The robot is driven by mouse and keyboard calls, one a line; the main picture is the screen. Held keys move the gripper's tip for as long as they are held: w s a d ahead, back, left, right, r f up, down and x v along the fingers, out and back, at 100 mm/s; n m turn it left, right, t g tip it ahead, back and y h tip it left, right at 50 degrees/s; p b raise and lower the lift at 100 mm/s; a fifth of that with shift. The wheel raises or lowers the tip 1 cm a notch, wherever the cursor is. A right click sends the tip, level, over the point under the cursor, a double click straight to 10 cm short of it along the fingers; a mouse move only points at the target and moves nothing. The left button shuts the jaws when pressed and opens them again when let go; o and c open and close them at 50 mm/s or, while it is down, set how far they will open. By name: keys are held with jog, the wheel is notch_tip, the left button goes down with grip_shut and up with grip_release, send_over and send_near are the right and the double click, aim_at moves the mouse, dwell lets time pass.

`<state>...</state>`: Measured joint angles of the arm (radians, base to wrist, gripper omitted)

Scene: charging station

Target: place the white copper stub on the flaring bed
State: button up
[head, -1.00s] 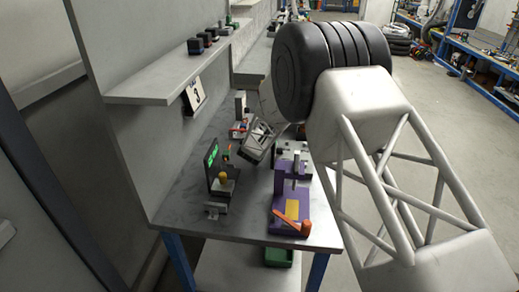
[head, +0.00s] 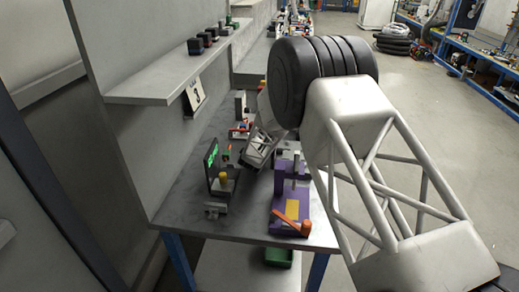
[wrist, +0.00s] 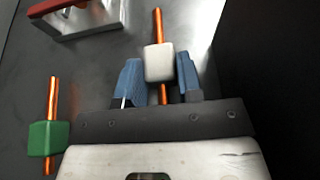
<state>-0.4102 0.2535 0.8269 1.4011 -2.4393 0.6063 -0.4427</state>
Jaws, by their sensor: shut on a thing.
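The white copper stub, a white block (wrist: 157,63) on a thin copper rod, sits between the blue fingers of my gripper (wrist: 158,82) in the wrist view. My gripper is shut on it, and the rod sticks out beyond the fingers. In the head view my gripper (head: 258,148) is over the middle of the bench, and the stub cannot be made out there. I cannot tell for sure which fixture is the flaring bed. A grey block with a red part (wrist: 78,18) lies at the upper left of the wrist view.
A green stub (wrist: 46,138) is left of my gripper. On the bench (head: 182,212) stand a purple fixture (head: 280,210) with an orange lever and a device with a green display (head: 211,160) and yellow knob. A wall shelf (head: 160,86) is at the left.

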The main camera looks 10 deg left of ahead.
jog(key=o, duration=0.9)
jog(key=shift+o, duration=0.2)
jog(key=shift+r, duration=0.1)
jog(key=shift+s+r, duration=0.3)
jog(key=shift+s, duration=0.35)
jog(key=shift+v, duration=5.25)
jog(key=shift+o, duration=0.5)
